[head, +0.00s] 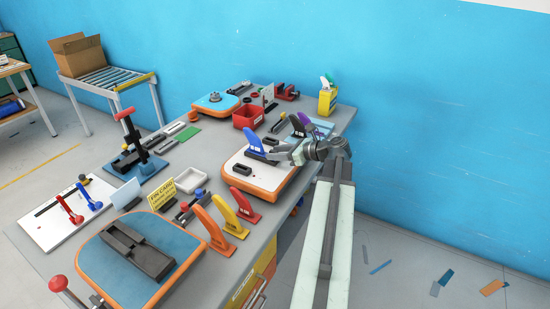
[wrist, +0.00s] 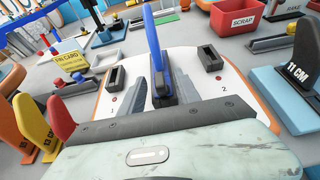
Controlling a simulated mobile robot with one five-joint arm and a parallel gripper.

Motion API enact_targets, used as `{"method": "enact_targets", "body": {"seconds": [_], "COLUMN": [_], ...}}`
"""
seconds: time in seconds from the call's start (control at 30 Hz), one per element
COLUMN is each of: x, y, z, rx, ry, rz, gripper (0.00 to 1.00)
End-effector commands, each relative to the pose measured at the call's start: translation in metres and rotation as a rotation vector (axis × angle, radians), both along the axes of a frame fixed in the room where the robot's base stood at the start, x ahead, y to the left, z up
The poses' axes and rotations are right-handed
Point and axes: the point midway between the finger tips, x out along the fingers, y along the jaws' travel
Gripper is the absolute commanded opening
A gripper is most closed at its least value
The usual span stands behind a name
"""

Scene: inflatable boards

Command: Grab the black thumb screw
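I cannot pick out a black thumb screw for certain in either view. My gripper (head: 275,154) reaches in over the white board with an orange rim (head: 264,187). In the wrist view its two grey fingers (wrist: 162,88) are apart, one on each side of a blue fin (wrist: 152,42) on a black base. The fin also shows in the head view (head: 255,140). I cannot tell whether the fingers touch it. Black slotted blocks (wrist: 118,78) (wrist: 209,58) sit on the board at either side. The near part of the board is hidden by my gripper.
A red scrap bin (wrist: 233,22) and a dark 11 CM fin (wrist: 303,62) stand beyond and right. Red (head: 243,205), yellow (head: 231,220) and orange (head: 213,230) fins stand near the front edge. A yellow card sign (wrist: 74,62) is left. A blue wall (head: 430,120) bounds the back.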

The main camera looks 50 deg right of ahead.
Motion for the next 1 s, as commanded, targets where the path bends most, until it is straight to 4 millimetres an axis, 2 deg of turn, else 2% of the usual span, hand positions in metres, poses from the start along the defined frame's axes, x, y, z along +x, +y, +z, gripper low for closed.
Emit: {"method": "enact_targets", "body": {"seconds": [0.13,0.27,0.3,0.67,0.87,1.0], "x": [-0.001,-0.001,-0.001,-0.002,-0.002,-0.002], "y": [0.000,-0.001,-0.001,-0.001,-0.001,-0.002], "z": [0.001,0.001,0.001,0.004,0.023,0.043], "rx": [0.000,0.000,0.000,0.000,0.000,0.000], "ry": [0.000,0.000,0.000,0.000,0.000,0.000], "rz": [-0.001,-0.001,-0.001,-0.002,-0.003,-0.003], "gripper": [0.39,0.03,0.00,0.00,0.00,0.00]}}
